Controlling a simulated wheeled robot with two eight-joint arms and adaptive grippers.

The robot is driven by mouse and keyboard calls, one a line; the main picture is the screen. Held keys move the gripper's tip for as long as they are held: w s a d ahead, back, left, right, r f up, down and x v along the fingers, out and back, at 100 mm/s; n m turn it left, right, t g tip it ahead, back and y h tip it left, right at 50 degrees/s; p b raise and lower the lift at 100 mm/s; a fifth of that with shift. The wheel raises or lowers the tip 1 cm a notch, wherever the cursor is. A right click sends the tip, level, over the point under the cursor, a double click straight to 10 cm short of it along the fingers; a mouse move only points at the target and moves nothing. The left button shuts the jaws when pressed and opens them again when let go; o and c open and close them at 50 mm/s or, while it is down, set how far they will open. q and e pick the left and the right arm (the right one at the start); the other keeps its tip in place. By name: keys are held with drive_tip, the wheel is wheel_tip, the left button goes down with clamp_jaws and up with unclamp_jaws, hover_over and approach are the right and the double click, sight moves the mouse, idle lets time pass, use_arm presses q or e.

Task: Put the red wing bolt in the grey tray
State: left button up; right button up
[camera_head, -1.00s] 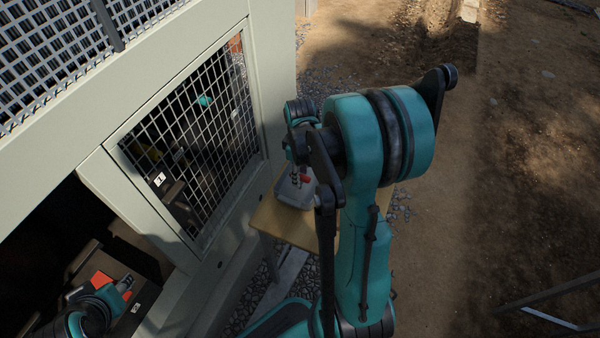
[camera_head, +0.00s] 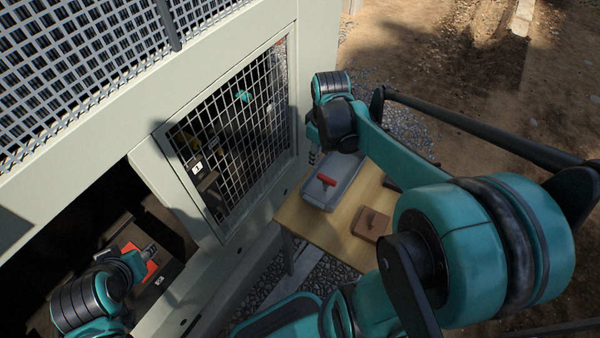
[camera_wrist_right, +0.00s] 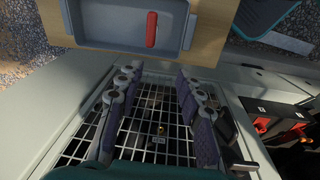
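The red wing bolt (camera_head: 326,181) lies inside the grey tray (camera_head: 312,200), resting on its floor. My right gripper (camera_head: 313,157) is beside the tray, toward the mesh door. In the right wrist view its fingers (camera_wrist_right: 157,74) are spread apart with nothing between them. My left gripper (camera_head: 149,252) is at the dark cabinet opening, near a red-orange part (camera_head: 138,262); I cannot tell whether its fingers are open.
The tray stands on a wooden table (camera_head: 310,232) with a brown block (camera_head: 371,224) in front of it. The mesh door (camera_head: 232,130) and the cabinet wall stand close to the left of the table. Gravel and dirt ground lie beyond.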

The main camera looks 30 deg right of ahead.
drive_tip(key=s+a+r+m+t, duration=0.1)
drive_tip(key=s+a+m+t, duration=0.1)
drive_tip(key=a, duration=0.5)
drive_tip(key=s+a+r+m+t, duration=0.2)
drive_tip(key=s+a+t, duration=0.1)
drive_tip(key=a, duration=0.3)
drive_tip(key=shift+s+a+r+t, duration=0.3)
drive_tip(key=shift+s+a+t, duration=0.1)
drive_tip(key=shift+s, duration=0.3)
drive_tip(key=shift+f+b, duration=0.3)
drive_tip(key=shift+f, duration=0.05)
